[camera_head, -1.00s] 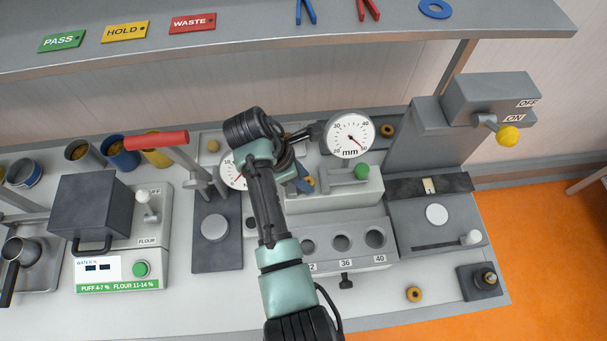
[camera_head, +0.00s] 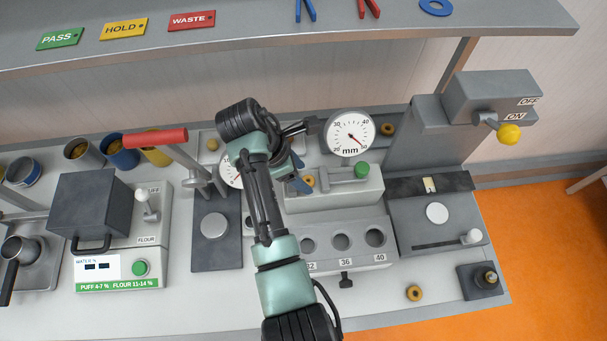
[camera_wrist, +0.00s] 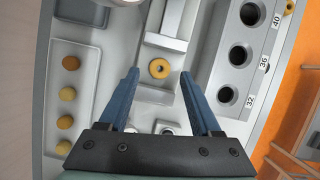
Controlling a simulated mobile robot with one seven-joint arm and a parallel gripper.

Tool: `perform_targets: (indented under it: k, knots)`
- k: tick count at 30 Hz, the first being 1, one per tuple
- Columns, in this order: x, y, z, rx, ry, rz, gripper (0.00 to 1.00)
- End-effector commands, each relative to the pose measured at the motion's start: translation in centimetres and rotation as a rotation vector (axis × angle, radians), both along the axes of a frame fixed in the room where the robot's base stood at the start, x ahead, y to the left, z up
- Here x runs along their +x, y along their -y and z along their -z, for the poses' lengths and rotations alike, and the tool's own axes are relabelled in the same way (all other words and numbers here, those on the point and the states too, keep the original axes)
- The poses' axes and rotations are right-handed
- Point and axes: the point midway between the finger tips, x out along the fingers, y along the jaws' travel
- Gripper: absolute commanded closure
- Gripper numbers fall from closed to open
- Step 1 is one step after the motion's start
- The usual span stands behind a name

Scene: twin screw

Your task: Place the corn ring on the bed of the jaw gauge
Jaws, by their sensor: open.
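The corn ring (camera_head: 309,181) is a small golden ring lying flat on the pale bed of the jaw gauge (camera_head: 335,199), left of its green knob. The gauge has a round mm dial (camera_head: 351,133). In the wrist view the ring (camera_wrist: 159,69) lies on the bed beside a grey jaw block (camera_wrist: 165,42), with a small gap showing. My gripper (camera_wrist: 159,73) is open, its blue fingers on either side of the ring in that view and apart from it. In the head view the gripper (camera_head: 299,178) is just left of the ring, partly hidden by my arm.
A block with numbered holes (camera_head: 341,242) stands in front of the gauge. A lever press (camera_head: 214,227) stands left. A tray with several balls (camera_wrist: 68,93) shows in the wrist view.

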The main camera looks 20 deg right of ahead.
Motion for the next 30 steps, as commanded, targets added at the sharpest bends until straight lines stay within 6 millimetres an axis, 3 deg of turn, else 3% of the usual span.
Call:
perform_targets:
  k: [9,12,18,30]
  knots:
    - [0.5,-2.9,-7.2,0.001,0.004,-0.004,0.35]
    - [0.4,-3.4,-8.6,0.001,0.000,-0.002,0.35]
    - [0.5,-3.8,-9.5,0.000,0.000,-0.001,0.35]
    - [0.5,-3.9,-9.5,0.000,0.001,0.000,0.35]
